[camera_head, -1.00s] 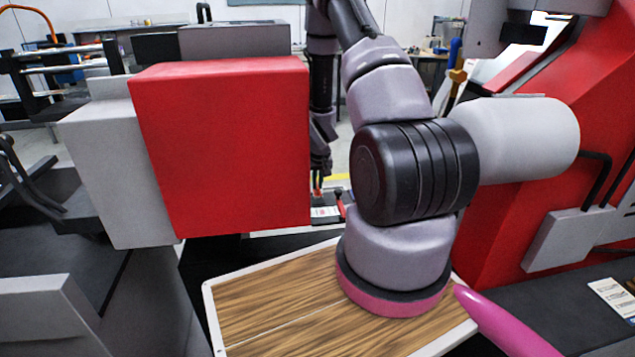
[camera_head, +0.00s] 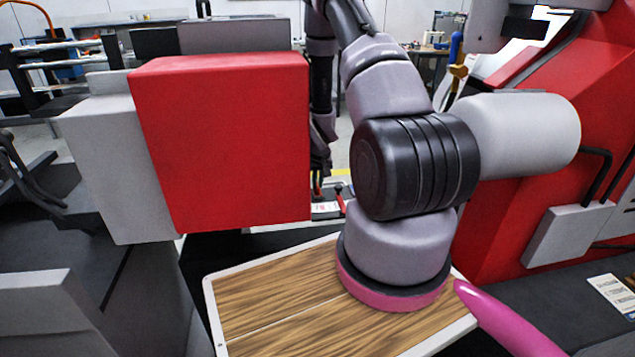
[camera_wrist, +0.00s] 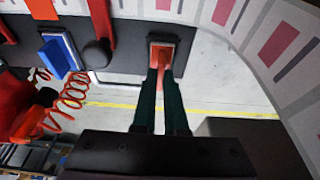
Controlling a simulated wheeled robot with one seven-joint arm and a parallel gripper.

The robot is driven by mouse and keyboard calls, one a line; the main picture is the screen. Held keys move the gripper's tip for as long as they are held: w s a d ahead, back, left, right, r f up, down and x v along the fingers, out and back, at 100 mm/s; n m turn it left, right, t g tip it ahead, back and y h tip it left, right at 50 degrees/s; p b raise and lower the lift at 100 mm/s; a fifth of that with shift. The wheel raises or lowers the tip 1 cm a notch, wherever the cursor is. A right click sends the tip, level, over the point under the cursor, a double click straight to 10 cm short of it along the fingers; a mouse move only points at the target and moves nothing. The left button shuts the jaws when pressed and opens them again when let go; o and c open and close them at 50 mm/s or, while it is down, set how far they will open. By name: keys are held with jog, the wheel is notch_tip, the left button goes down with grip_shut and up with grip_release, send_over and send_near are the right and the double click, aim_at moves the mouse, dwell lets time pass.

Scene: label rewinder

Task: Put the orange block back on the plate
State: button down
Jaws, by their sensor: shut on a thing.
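In the wrist view, the two dark fingers of my gripper (camera_wrist: 161,75) are closed in on the orange block (camera_wrist: 161,53). The block lies at the fingertips, in front of the dark plate (camera_wrist: 125,60), near the plate's right end. I cannot tell whether the block touches the plate. A blue block (camera_wrist: 58,55) in a pale frame is on the plate to the left. In the head view, my gripper (camera_head: 319,178) is small and partly hidden behind the red box and my arm.
An orange coiled cable (camera_wrist: 60,112) hangs left of the fingers. A curved pale band (camera_wrist: 265,35) with red patches borders the right. In the head view, a large red box (camera_head: 225,145) stands left of my arm, and a red machine (camera_head: 535,190) stands right.

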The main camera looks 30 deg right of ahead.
jog(key=shift+f, duration=0.15)
jog(key=c, duration=0.9)
grip_release()
jog(key=v, duration=1)
jog(key=shift+s+r, duration=0.15)
jog(key=shift+r, duration=0.2)
jog(key=shift+s, duration=0.1)
